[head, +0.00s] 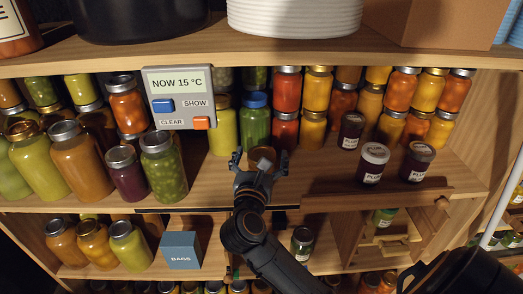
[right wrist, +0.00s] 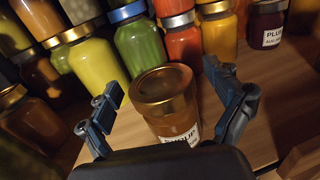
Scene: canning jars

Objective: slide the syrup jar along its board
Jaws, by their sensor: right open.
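The syrup jar (head: 262,155) stands upright on the middle shelf board (head: 330,187), mostly hidden behind my right gripper in the head view. In the right wrist view the jar (right wrist: 166,98) is amber with a gold lid, and its white label shows only in part. My right gripper (head: 260,166) is open, with one finger on each side of the jar. In the right wrist view a gap shows between the jar and each finger of the gripper (right wrist: 165,90); I cannot tell whether either touches lower down. My left gripper is not in view.
A green jar (head: 255,122) and a yellow-green jar (head: 222,130) stand close behind. Dark plum jars (head: 373,165) stand to the right, with bare board between. A display box (head: 178,97) hangs at the upper left. A jar of green fruit (head: 163,170) stands left.

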